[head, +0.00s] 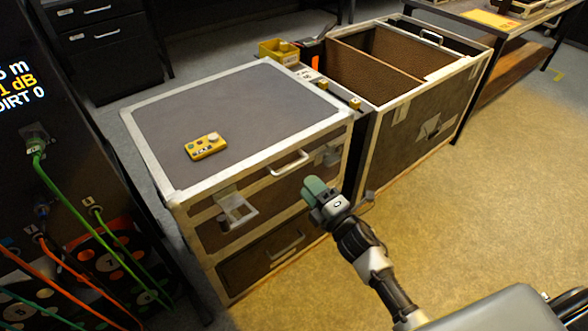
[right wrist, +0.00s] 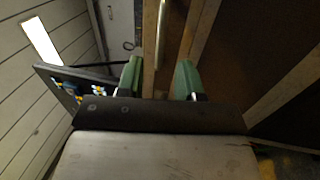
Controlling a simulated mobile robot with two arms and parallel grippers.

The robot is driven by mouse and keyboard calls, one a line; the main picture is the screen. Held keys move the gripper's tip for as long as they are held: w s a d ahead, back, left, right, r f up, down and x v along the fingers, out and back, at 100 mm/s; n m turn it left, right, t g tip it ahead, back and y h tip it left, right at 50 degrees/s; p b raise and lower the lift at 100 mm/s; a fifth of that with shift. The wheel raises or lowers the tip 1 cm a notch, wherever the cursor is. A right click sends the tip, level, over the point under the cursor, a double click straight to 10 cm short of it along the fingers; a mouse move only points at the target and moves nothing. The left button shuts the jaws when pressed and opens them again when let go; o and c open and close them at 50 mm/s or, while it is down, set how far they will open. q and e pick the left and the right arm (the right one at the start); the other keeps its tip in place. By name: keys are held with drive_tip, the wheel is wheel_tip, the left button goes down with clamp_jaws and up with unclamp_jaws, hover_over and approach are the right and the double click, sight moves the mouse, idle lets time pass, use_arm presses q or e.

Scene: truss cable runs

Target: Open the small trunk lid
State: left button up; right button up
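The small trunk (head: 240,118) stands at left centre in the head view, its grey lid (head: 260,95) down flat with pale metal edging. A pale bar handle (head: 290,163) is on the lid's front edge. A yellow device with knobs (head: 206,146) lies on the lid. My right gripper (head: 318,188) is in front of the trunk, right of and below the handle, seemingly apart from it. In the right wrist view its green fingers (right wrist: 158,80) are spread with nothing between them; a pale bar (right wrist: 162,30) shows beyond. My left gripper is not in view.
A larger open trunk (head: 428,122) with a divider stands to the right. A yellow bin (head: 278,50) is behind. A dark rack (head: 60,150) with green and orange cables is at left. A table (head: 520,30) stands at top right. The floor at right is clear.

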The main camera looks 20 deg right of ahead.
sight(292, 166)
drive_tip(key=x, duration=0.7)
drive_tip(key=shift+w, duration=0.35)
drive_tip(key=shift+c, duration=0.4)
clamp_jaws()
